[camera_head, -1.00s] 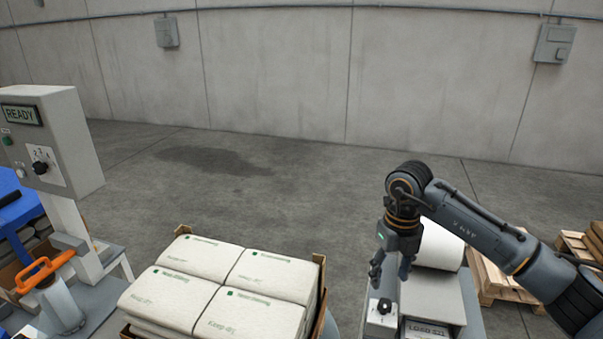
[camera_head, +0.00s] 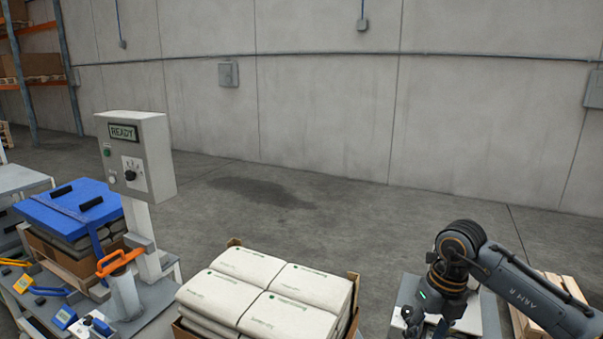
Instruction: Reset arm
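My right gripper (camera_head: 426,321) hangs at the lower right, pointing down, at the end of the dark grey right arm. It is over a light grey machine with a flat top (camera_head: 474,316), to the right of the carton of sacks. Its fingers are small and partly cut by the bottom edge, so I cannot tell whether they are open or shut. No held object shows in it. My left arm and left gripper are not in view.
An open carton (camera_head: 354,300) holds white sacks (camera_head: 250,265) at the bottom centre. A control box (camera_head: 150,155) reading READY stands left, beside an orange handle (camera_head: 120,263) and a blue-covered stack (camera_head: 65,208). A wooden pallet (camera_head: 553,290) is at right. The floor behind is clear.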

